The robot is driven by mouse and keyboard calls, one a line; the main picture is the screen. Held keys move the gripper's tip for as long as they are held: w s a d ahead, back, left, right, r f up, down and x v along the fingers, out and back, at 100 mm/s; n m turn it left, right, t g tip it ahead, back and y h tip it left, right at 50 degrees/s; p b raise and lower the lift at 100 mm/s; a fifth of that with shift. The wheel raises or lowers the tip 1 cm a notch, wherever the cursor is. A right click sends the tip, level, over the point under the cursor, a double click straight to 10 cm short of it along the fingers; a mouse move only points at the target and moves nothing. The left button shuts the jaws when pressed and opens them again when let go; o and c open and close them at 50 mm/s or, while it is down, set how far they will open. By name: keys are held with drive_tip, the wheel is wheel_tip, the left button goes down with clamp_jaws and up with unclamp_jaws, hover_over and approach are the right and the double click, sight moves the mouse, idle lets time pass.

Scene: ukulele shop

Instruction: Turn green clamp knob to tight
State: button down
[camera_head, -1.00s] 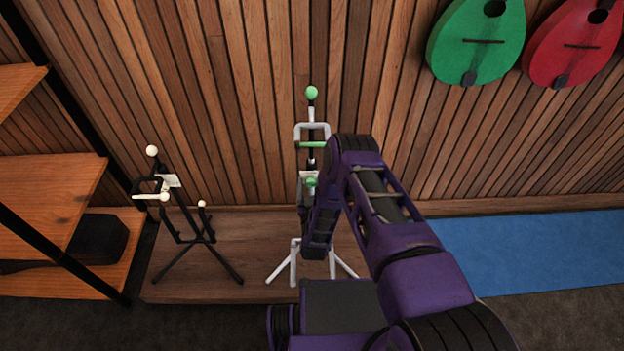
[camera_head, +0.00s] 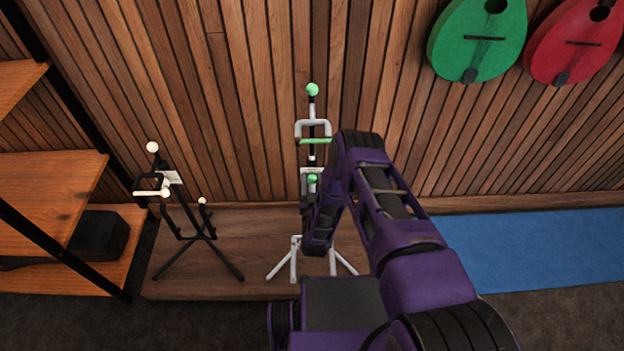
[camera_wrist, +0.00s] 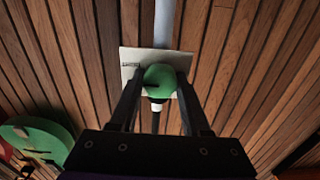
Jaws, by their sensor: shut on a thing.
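The green clamp knob (camera_head: 312,178) is a round ball on the white stand (camera_head: 297,262), in front of a small white card. In the wrist view the green knob (camera_wrist: 159,77) sits between the two dark fingertips of my gripper (camera_wrist: 158,84). The fingers are shut on its sides. The white card (camera_wrist: 130,62) with small print shows behind the knob, too small to read. In the head view my purple arm hides part of the stand, and the fingers are hard to make out.
A black stand (camera_head: 190,222) with cream knobs stands at left on the same wooden platform (camera_head: 240,222). Wooden shelves (camera_head: 50,190) are at far left. A green instrument (camera_head: 478,45) and a red one (camera_head: 570,45) hang on the slatted wall. A blue mat (camera_head: 540,250) lies at right.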

drive_tip(key=shift+m, duration=1)
drive_tip(key=shift+c, duration=2)
unclamp_jaws()
